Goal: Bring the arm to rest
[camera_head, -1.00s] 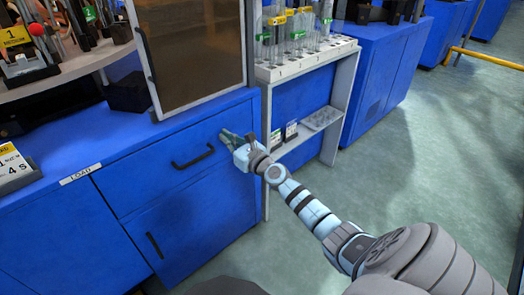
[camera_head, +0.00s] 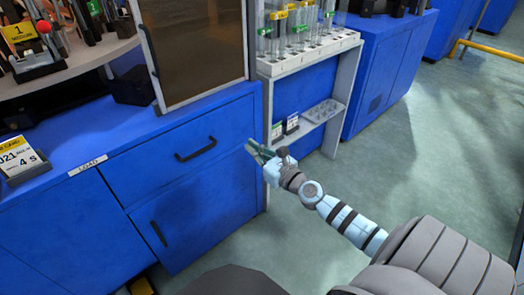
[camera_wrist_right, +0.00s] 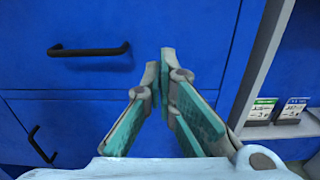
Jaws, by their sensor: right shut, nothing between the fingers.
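My right gripper (camera_head: 258,150) is in front of the blue cabinet (camera_head: 190,235), near its right edge and beside the white rack. In the right wrist view the green-padded fingers of the right gripper (camera_wrist_right: 165,58) meet at the tips with nothing between them. The cabinet's drawer with a black handle (camera_head: 196,149) is closed; the handle also shows in the right wrist view (camera_wrist_right: 88,51). My right arm (camera_head: 350,222) stretches from the lower right toward the cabinet. My left gripper is not in view.
A white rack (camera_head: 345,90) holds several glass tubes (camera_head: 275,35) on top, with small label cards (camera_head: 292,123) and a grey tray (camera_head: 322,111) on its lower shelf. A framed dark panel (camera_head: 195,45) stands on the cabinet. The green floor (camera_head: 430,150) at right is open.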

